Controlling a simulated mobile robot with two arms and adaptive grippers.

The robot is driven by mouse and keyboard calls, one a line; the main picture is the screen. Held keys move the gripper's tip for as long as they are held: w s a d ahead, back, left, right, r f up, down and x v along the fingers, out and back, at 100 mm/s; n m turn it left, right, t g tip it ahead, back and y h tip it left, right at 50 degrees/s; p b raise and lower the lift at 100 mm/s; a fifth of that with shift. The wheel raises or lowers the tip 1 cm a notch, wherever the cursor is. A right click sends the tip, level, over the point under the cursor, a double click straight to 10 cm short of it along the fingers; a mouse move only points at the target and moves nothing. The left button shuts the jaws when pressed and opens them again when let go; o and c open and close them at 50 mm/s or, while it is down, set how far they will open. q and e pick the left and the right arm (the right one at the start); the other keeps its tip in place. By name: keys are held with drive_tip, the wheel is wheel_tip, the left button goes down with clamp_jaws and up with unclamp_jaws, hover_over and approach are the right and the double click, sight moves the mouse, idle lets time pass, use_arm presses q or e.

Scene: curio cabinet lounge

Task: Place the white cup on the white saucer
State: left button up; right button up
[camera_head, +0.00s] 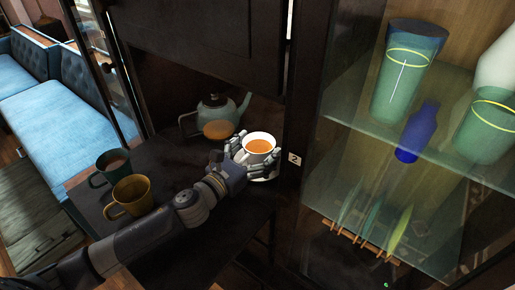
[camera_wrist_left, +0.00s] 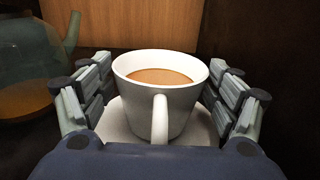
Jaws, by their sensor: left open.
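The white cup (camera_head: 259,146), filled with a brown drink, stands upright on or just above the white saucer (camera_head: 268,177) at the right end of the dark shelf. In the left wrist view the cup (camera_wrist_left: 160,100) sits over the middle of the saucer (camera_wrist_left: 118,122), its handle toward me; the handle and my wrist hide part of the contact. My left gripper (camera_head: 244,152) is open, and its fingers (camera_wrist_left: 158,100) stand on both sides of the cup, with visible gaps to its wall. My right gripper is not in view.
A teapot (camera_head: 218,112) stands behind and left of the cup. A dark green mug (camera_head: 113,165) and a yellow-brown mug (camera_head: 132,194) stand at the left of the shelf. A dark cabinet post and glass case (camera_head: 400,120) close off the right side.

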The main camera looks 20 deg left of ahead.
use_arm(q)
drive_tip(key=shift+r, duration=0.1)
drive_tip(key=b+v, duration=0.3)
drive_tip(key=v, duration=0.7)
drive_tip(key=shift+b, duration=0.3)
drive_tip(key=shift+b+v, duration=0.35)
drive_tip(key=shift+v, duration=0.65)
drive_tip(key=shift+r, duration=0.1)
